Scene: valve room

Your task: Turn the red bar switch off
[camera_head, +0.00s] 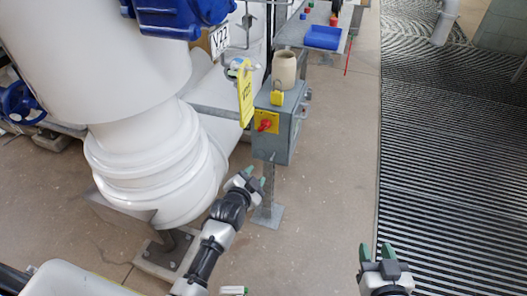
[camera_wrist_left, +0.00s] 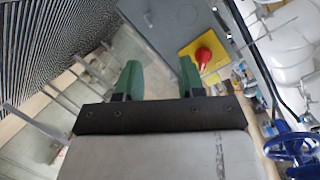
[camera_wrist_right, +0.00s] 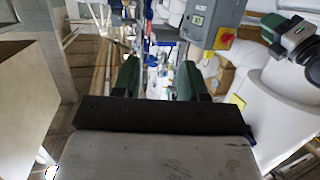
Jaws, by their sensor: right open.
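The red bar switch (camera_head: 265,125) sits on a yellow plate on the front of a grey electrical box (camera_head: 286,140), which stands on a post. The switch also shows in the left wrist view (camera_wrist_left: 203,56), just beyond and right of the fingers. My left gripper (camera_head: 250,177) is below and slightly left of the switch in the head view, apart from it, with its green fingers open and empty. It shows in the left wrist view (camera_wrist_left: 158,78). My right gripper (camera_head: 377,251) is far to the lower right, open and empty. The yellow plate shows small in the right wrist view (camera_wrist_right: 223,39).
A beige cup (camera_head: 284,68) and a yellow padlock (camera_head: 277,98) are on top of the box. A yellow tag (camera_head: 245,92) hangs to its left. A large white pipe (camera_head: 150,150) fills the left side. A shelf behind holds a blue bin (camera_head: 322,38).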

